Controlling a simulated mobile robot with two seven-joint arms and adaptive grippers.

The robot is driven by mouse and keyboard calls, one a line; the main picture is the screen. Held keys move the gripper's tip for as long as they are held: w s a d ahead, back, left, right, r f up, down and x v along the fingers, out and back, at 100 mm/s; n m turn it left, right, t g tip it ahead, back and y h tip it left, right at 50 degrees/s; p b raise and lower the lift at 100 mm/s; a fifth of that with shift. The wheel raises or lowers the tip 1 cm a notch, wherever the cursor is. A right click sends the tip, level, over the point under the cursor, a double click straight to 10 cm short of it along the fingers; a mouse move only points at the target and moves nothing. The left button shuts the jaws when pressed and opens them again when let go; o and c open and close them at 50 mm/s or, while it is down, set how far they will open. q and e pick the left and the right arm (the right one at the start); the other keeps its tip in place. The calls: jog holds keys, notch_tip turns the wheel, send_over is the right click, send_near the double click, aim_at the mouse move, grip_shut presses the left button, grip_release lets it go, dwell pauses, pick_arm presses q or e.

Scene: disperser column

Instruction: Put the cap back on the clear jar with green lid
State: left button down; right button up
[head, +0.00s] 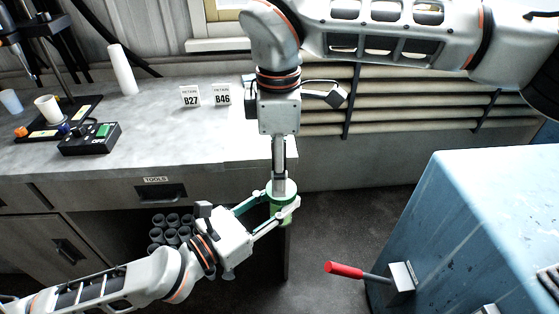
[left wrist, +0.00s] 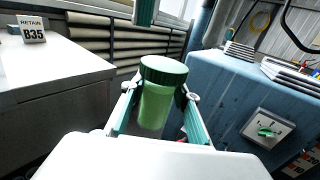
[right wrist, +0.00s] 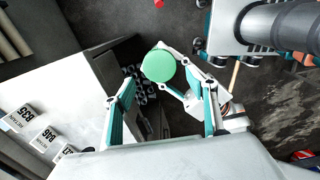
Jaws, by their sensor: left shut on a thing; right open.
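The jar (left wrist: 154,105) has a see-through body that looks green, and it stands about upright between the fingers of my left gripper (head: 278,205). My left gripper is shut on the jar's body, in the air in front of the bench. The dark green lid (left wrist: 163,70) sits on top of the jar; whether it is screwed tight I cannot tell. From above, the lid shows as a green disc in the right wrist view (right wrist: 158,66). My right gripper (head: 279,188) points down above the lid, open. One of its fingertips shows above the lid, apart from it, in the left wrist view.
The grey bench (head: 190,135) is at the left, with B27 (head: 190,96) and B46 (head: 222,95) labels and a black control box (head: 90,138). Dark cups (head: 170,232) are stored under it. A blue machine (head: 480,200) with a red-handled lever (head: 345,270) stands at the right.

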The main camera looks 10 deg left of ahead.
jog(key=n, duration=0.4)
jog(key=shift+r, duration=0.2)
jog(key=n, duration=0.3)
jog(key=shift+r+n, duration=0.2)
jog(key=shift+n, duration=0.1)
jog(key=n, duration=0.3)
jog(key=shift+d+r+n, duration=0.1)
jog(key=shift+r+n, duration=0.05)
jog(key=shift+n, duration=0.15)
jog(key=n, duration=0.5)
jog(key=shift+r, duration=0.3)
jog(key=n, duration=0.7)
jog(key=shift+d+r, duration=0.1)
jog(key=shift+r, duration=0.2)
jog(key=n, duration=0.5)
jog(key=shift+r, duration=0.3)
jog(key=n, duration=0.4)
jog(key=shift+r, duration=0.15)
